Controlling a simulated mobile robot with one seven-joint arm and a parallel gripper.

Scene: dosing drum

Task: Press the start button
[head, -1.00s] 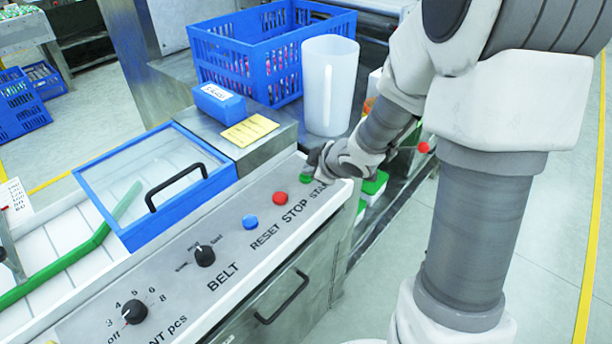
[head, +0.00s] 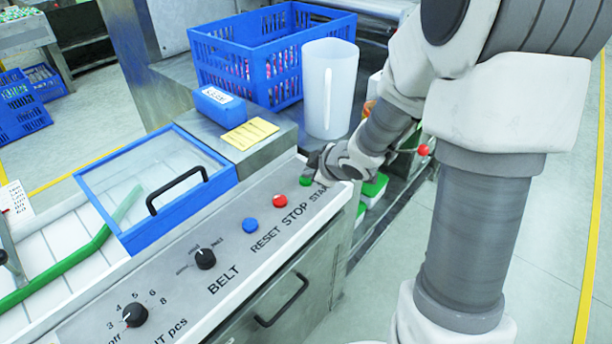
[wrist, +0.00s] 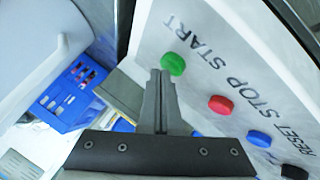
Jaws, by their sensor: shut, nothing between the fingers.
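The green START button (head: 306,181) is at the right end of the sloping control panel (head: 165,287). My gripper (head: 316,165) is shut and empty, right beside the button in the head view, and my arm covers part of the START label. In the wrist view, the closed fingertips (wrist: 160,73) appear next to the green button (wrist: 173,63), overlapping its lower left edge. I cannot tell whether they touch it or whether the button is pushed in.
The red STOP button (head: 280,201) and blue RESET button (head: 250,223) are close by. Black BELT (head: 205,258) and count knobs (head: 134,314) sit further left. A white jug (head: 341,90), blue crate (head: 270,35), blue box (head: 218,104) and yellow note (head: 249,133) stand behind.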

